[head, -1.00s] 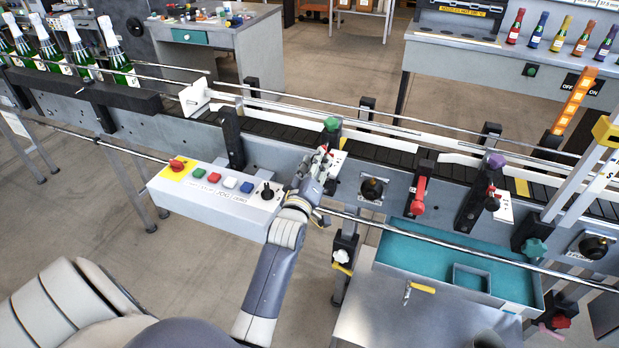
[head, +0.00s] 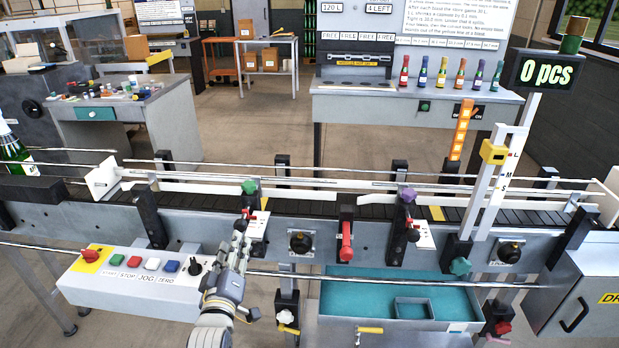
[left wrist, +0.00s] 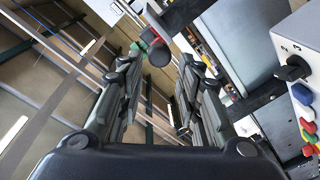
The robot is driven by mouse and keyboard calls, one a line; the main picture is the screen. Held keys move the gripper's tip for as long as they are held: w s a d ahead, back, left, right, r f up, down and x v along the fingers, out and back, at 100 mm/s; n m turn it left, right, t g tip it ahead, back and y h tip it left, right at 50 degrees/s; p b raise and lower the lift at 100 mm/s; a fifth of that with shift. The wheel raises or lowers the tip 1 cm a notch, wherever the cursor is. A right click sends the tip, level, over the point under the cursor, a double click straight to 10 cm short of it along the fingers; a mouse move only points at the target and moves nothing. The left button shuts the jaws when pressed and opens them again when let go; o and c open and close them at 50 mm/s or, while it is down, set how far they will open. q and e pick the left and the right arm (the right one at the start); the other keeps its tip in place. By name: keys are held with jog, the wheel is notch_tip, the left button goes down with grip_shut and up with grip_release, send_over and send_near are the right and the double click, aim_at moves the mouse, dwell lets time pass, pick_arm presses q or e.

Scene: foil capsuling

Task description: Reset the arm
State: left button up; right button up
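My left arm comes up from the bottom of the head view, left of the middle. Its gripper (head: 243,226) is in front of the conveyor, right of the control box (head: 130,283) and just below the green-knobbed clamp (head: 249,187). In the left wrist view the two dark fingers of the left gripper (left wrist: 158,85) stand apart with nothing held between them. A red lever tip (left wrist: 150,35) and a dark round knob (left wrist: 159,54) show beyond the fingers. I cannot tell whether the gripper touches the clamp. My right gripper is not in view.
The conveyor (head: 330,207) runs across the head view, with a rail (head: 400,283) in front. A teal tray (head: 355,300) is at the lower right. A red-handled lever (head: 346,240) and purple-knobbed clamp (head: 407,195) stand right of the gripper.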

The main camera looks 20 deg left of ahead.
pick_arm(q)
jog(key=s+d+f+m+g+h, duration=0.1)
jog(key=d+f+m+g+h, duration=0.2)
jog(key=f, duration=0.9)
jog(key=s+d+f+m+g+h, duration=0.15)
jog(key=d+f, duration=0.35)
jog(key=f, duration=0.6)
jog(key=s+d+f+m+g+h, duration=0.1)
jog(key=s+d+f+m+g, duration=0.15)
jog(key=s+f, duration=0.4)
jog(key=s+d+f+m+g, duration=0.1)
jog(key=s+d+f+m, duration=0.15)
jog(key=f, duration=0.75)
jog(key=s+f+m+g, duration=0.2)
jog(key=s+f, duration=0.4)
jog(key=s, duration=0.5)
jog(key=s+f+m+g, duration=0.2)
jog(key=s+f, duration=0.4)
jog(key=s, duration=0.6)
jog(key=s+a+f+m+g, duration=0.1)
jog(key=s+f+g, duration=0.3)
jog(key=s, duration=0.7)
jog(key=shift+s+f+m, duration=0.35)
jog(key=shift+f+m, duration=0.1)
jog(key=shift+f, duration=0.5)
jog(key=shift+a, duration=0.1)
